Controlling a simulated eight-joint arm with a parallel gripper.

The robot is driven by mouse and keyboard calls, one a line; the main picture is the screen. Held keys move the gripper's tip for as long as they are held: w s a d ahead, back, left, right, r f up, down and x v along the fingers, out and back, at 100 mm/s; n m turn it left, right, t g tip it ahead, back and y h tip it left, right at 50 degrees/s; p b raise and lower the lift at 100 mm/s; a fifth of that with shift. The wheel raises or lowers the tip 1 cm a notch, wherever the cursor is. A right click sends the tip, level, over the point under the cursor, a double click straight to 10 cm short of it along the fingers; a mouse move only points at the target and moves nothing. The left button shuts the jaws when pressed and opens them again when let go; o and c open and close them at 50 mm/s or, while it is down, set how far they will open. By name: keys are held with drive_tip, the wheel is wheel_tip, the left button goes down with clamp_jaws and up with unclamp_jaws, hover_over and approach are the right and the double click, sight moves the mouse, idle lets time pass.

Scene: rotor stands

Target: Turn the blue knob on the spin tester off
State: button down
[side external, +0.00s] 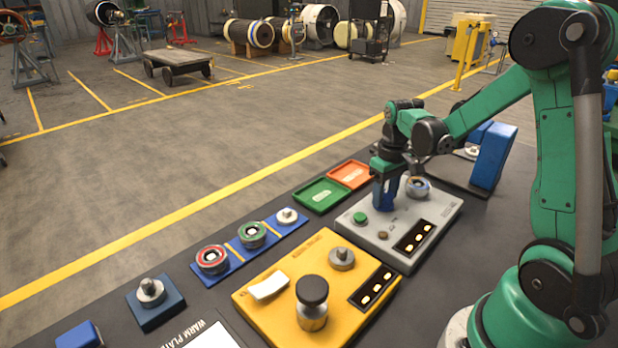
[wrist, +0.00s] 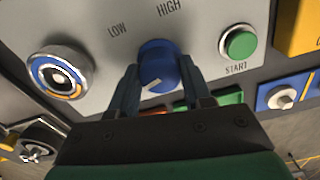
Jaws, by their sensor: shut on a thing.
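The spin tester is the grey panel (side external: 436,212) right of the yellow one in the side view; its face (wrist: 205,30) fills the upper wrist view. The blue knob (wrist: 157,58) is near the middle of the wrist view, with LOW and HIGH printed beyond it. A pale pointer mark on the knob lies on its near side, toward the bottom of the picture. My gripper (wrist: 158,76) is shut on the knob, one finger on each side. In the side view my gripper (side external: 386,205) is down at the panel and hides the knob. No OFF label is visible.
A green START button (wrist: 240,43) sits right of the knob, and a round chrome-rimmed fitting (wrist: 60,75) sits left. The yellow panel (side external: 270,318) is beside the tester. Green (side external: 299,198) and orange (side external: 366,176) trays lie behind it. A blue stand (side external: 494,157) rises at right.

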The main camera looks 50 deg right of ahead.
sight(385, 193)
idle(0.4)
drive_tip(key=shift+c, duration=1.9)
unclamp_jaws()
drive_tip(key=shift+r, duration=2.8)
drive_tip(key=s+a+r+n+t, duration=0.1)
drive_tip(key=a+r+t, duration=0.1)
drive_tip(key=a, duration=0.6)
drive_tip(key=s+a+r+n+t, duration=0.1)
drive_tip(key=a+r+t, duration=0.1)
drive_tip(key=a+t, duration=0.3)
drive_tip(key=a, duration=0.3)
drive_tip(key=shift+s+r, duration=0.15)
